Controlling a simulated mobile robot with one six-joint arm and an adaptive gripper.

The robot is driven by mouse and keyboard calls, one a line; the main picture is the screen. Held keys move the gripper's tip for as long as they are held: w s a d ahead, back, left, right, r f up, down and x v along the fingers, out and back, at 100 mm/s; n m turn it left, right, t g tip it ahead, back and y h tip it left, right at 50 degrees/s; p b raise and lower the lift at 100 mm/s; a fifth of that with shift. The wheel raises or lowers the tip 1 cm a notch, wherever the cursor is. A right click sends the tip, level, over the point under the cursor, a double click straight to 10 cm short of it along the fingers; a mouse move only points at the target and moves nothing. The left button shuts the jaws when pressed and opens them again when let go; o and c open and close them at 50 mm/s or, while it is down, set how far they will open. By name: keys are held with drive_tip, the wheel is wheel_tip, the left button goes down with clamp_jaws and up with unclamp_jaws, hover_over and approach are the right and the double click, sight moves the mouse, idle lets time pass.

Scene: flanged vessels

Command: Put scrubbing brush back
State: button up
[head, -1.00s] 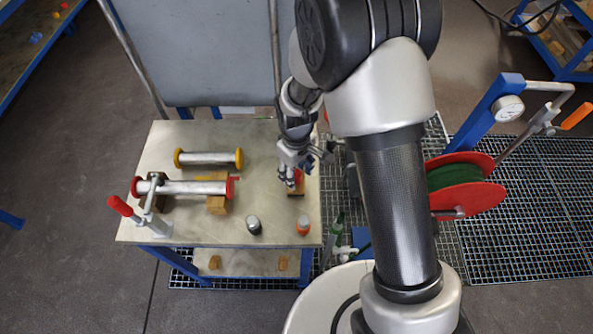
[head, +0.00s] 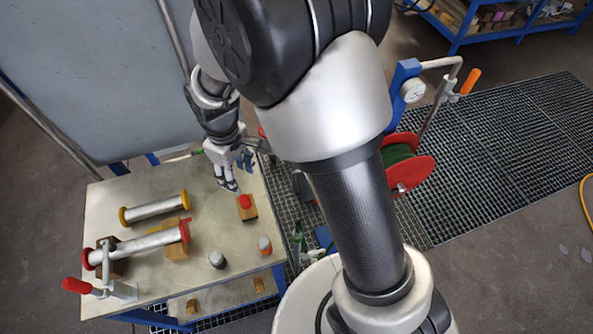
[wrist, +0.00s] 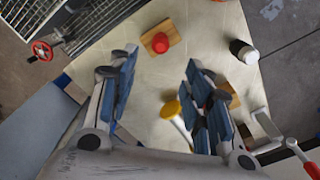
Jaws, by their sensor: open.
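A small wooden block with a red knob on top (head: 246,207), probably the scrubbing brush, stands on the pale table top (head: 215,212) near its right edge. It also shows in the wrist view (wrist: 160,43), ahead of and between the open fingers. My gripper (head: 230,185) is open and empty, behind and slightly left of the block in the head view, apart from it. Both fingers (wrist: 160,62) show in the wrist view with nothing between them. Bristles cannot be made out.
A yellow-flanged pipe (head: 153,208) and a red-flanged pipe (head: 140,244) on wooden supports fill the table's left side, by a red-handled clamp (head: 78,286). A red reel (head: 420,172) is right.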

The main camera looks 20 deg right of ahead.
drive_tip(key=s+d+r+m+t, duration=0.15)
drive_tip(key=s+d+r, duration=0.25)
drive_tip(key=r, duration=0.4)
drive_tip(key=s+d+r+m+t, duration=0.1)
drive_tip(key=s+d+r+m, duration=0.25)
drive_tip(key=r, duration=0.45)
drive_tip(key=s+d+r+m+t, duration=0.1)
drive_tip(key=s+d+r, duration=0.1)
drive_tip(key=s, duration=0.4)
drive_tip(key=s+d+r+m+t, duration=0.1)
drive_tip(key=s+d+r+m, duration=0.1)
drive_tip(key=s, duration=0.4)
drive_tip(key=shift+d+r, duration=0.3)
drive_tip(key=shift+d, duration=0.1)
